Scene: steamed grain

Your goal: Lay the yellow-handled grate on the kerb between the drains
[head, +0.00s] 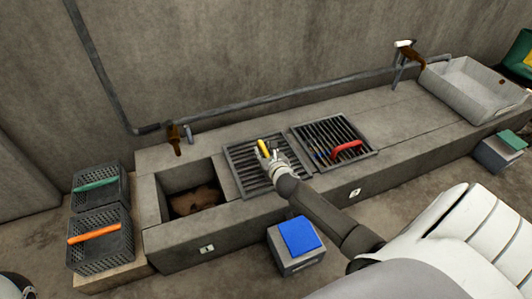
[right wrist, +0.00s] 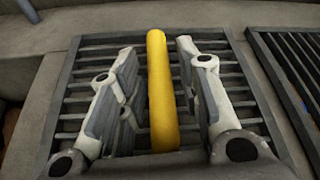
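The yellow-handled grate (head: 243,165) lies flat on the concrete kerb, between an open drain (head: 192,190) on the left and the red-handled grate (head: 316,133) on the right. I cannot tell what is under it. My right gripper (head: 264,152) is over this grate, at its yellow handle. In the right wrist view the yellow handle (right wrist: 161,95) stands between the two fingers of the right gripper (right wrist: 162,85), which are apart. A gap shows on the left of the handle; the right finger is close to it.
Two dark crates, with a green handle (head: 96,184) and an orange handle (head: 94,234), stand at the left. A blue-topped block (head: 297,237) stands before the kerb. A sink (head: 470,88) is at the right. Taps and pipes (head: 270,105) run along the wall.

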